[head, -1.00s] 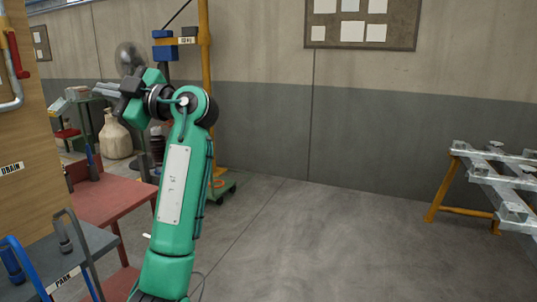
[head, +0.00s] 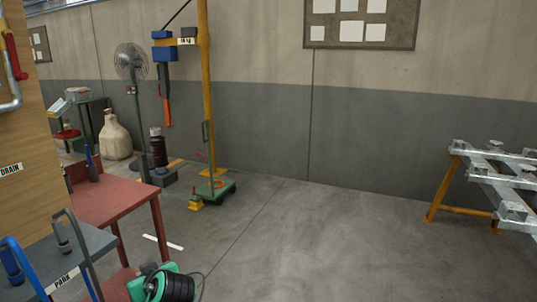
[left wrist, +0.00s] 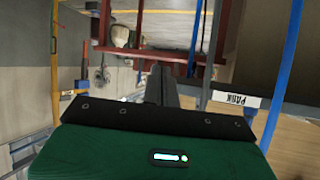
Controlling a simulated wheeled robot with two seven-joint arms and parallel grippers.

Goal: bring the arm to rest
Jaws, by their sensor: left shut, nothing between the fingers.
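My left arm (head: 160,285) shows only as a green and black joint at the bottom edge of the head view, low in front of the red table. My left gripper is out of the head view. In the left wrist view my left gripper (left wrist: 159,74) points away from the camera, its dark fingers shut together with nothing between them. The scene appears upside down there, with the red table frame beyond the fingertips. My right gripper is in neither view.
A red table (head: 118,199) and a grey shelf marked PARK (head: 84,246) stand close at the left. A wooden panel marked DRAIN (head: 25,130) rises beside them. A yellow post (head: 208,90) stands behind. A metal rack (head: 505,186) is at right. The middle floor is clear.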

